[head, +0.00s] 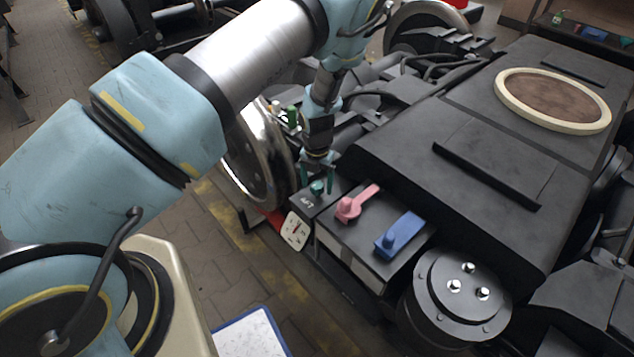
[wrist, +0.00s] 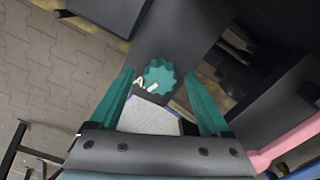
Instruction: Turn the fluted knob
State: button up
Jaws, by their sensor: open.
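The fluted knob (wrist: 161,76) is small, green and scalloped. In the wrist view it lies between and just beyond the two fingertips. My gripper (wrist: 165,82) has green fingers spread apart, with nothing held between them. In the head view the knob (head: 317,187) sits on top of a dark box with white lettering, at the box's left end. My gripper (head: 317,180) points down right above it there, with the fingers around or very near the knob. I cannot tell whether a finger touches it.
A pink lever (head: 356,203) and a blue handle (head: 399,235) sit on the box to the right of the knob. A shiny wheel (head: 257,158) stands close to the left. A paved floor (head: 222,235) lies in front.

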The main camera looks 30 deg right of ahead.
grip_shut()
dwell(0.5)
jog(key=shift+m, duration=0.4)
jog(key=m, duration=0.5)
jog(key=shift+m, duration=0.3)
jog(key=m+b, duration=0.1)
jog(key=m, duration=0.6)
jog(key=m+b, duration=0.1)
jog(key=m, duration=0.3)
jog(key=shift+m, duration=0.4)
jog(key=m+b, duration=0.1)
jog(key=m, duration=0.3)
jog(key=m+b, duration=0.1)
jog(key=m, duration=0.4)
jog(key=shift+m+b, duration=0.35)
jog(key=shift+m, duration=2.15)
